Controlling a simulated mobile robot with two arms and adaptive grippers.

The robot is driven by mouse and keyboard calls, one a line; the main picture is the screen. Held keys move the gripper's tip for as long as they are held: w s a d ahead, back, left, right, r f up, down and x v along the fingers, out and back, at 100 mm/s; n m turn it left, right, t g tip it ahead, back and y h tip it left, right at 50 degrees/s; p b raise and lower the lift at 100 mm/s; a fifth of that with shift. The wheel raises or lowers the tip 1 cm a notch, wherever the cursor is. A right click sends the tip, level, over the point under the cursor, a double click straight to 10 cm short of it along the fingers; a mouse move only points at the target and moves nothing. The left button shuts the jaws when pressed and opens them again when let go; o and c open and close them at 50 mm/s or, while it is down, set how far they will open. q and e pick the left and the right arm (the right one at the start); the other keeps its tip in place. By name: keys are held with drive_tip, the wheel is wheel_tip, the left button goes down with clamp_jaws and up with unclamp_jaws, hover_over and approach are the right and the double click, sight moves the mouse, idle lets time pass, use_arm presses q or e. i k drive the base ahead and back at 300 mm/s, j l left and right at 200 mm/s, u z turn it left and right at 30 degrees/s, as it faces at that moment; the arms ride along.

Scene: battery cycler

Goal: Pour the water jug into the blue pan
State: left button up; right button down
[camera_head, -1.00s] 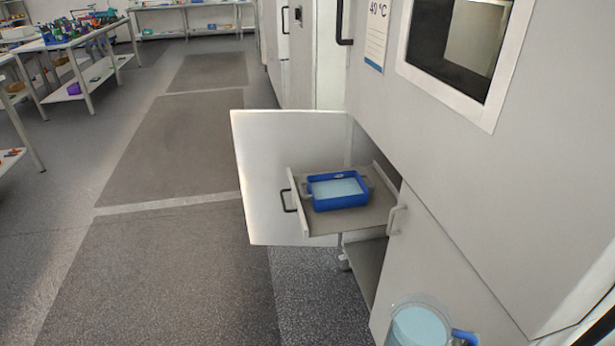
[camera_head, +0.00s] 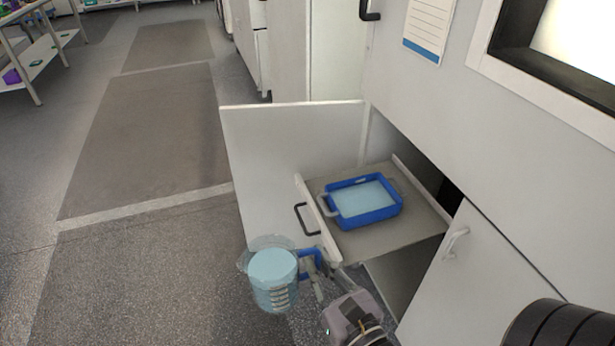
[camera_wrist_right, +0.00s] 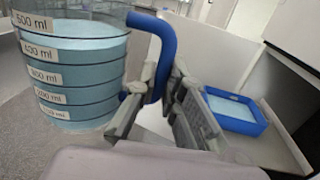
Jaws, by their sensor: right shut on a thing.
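The blue pan (camera_head: 364,212) sits on the pulled-out tray (camera_head: 409,229) and has pale blue liquid in it. The clear water jug (camera_head: 273,279), with light blue water, is upright in the air to the left of the tray. My right gripper (camera_head: 314,271) is shut on the jug's blue handle (camera_wrist_right: 155,55). In the right wrist view the jug (camera_wrist_right: 75,72) shows volume labels at left, and the pan (camera_wrist_right: 237,117) is apart from it at right. My left gripper is not in view.
An open white door (camera_head: 280,150) stands behind the tray. A black handle (camera_head: 304,218) is at the tray's left edge.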

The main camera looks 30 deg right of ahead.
sight(357, 202)
drive_tip(key=i+u, duration=0.15)
drive_tip(key=i, duration=0.85)
drive_tip(key=i+j+z, duration=0.1)
drive_tip(key=i+z, duration=0.3)
drive_tip(key=i+j+z, duration=0.25)
drive_tip(key=i+z, duration=0.2)
drive_tip(key=i+j+z, duration=0.15)
drive_tip(key=z, duration=0.3)
drive_tip(key=i+j+z, duration=0.2)
drive_tip(key=z, duration=0.25)
drive_tip(key=i+j+z, duration=0.1)
drive_tip(key=j+z, duration=0.35)
drive_tip(key=i+j+z, duration=0.1)
drive_tip(key=j+z, duration=0.15)
drive_tip(key=z, duration=0.15)
drive_tip(key=j+z, duration=0.95)
drive_tip(key=k+j, duration=0.05)
